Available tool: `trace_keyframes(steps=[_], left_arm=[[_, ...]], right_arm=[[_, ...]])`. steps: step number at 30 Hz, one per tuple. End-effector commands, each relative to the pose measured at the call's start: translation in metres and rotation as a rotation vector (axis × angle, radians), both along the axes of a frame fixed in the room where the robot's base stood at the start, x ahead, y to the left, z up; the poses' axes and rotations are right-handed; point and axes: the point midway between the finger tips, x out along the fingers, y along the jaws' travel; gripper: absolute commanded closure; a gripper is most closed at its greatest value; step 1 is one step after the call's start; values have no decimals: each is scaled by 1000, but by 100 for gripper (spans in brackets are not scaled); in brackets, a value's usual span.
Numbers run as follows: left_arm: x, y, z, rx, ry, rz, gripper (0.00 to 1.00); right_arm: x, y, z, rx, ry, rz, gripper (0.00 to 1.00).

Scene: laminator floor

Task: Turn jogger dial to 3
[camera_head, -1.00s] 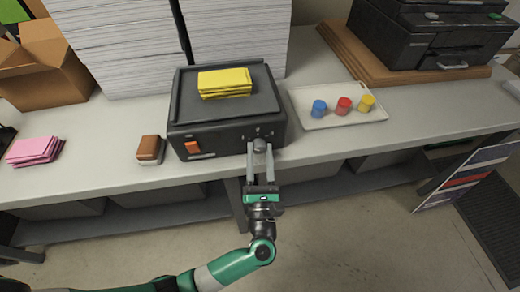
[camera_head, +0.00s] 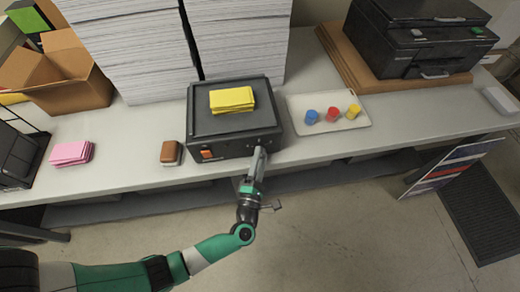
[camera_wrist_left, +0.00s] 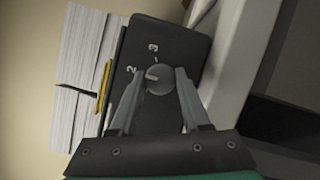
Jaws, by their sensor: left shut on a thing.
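The jogger (camera_head: 202,128) is a black box with a flat tray top and an orange switch (camera_head: 207,154) on its front. A stack of yellow paper (camera_head: 232,99) lies on top. My left gripper (camera_head: 259,155) reaches the right end of the front face and largely hides the dial in the head view. In the left wrist view, the round grey dial (camera_wrist_left: 161,82) sits between the fingertips of my left gripper (camera_wrist_left: 161,76), which is shut on it. The numbers 2 and 3 show beside the dial. Its pale mark points towards the 2 side. My right gripper is out of view.
A white tray (camera_head: 348,123) with blue, red and yellow pots stands right of the jogger. A brown block (camera_head: 171,152) and pink paper (camera_head: 71,153) lie to its left. Tall paper stacks (camera_head: 140,60) stand behind. A black printer (camera_head: 415,40) is at the back right.

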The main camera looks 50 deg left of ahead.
Motion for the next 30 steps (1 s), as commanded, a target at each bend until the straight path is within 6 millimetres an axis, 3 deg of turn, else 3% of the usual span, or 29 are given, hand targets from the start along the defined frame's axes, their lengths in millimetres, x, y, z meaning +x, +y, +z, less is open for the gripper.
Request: trace_keyframes(steps=[1, 15, 30], left_arm=[[0, 0, 10, 22, 40, 0, 100], [0, 0, 11, 259, 416, 0, 100], [1, -1, 8, 486, 775, 0, 100]], right_arm=[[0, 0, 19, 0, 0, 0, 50], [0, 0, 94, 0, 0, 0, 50], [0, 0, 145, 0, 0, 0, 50]])
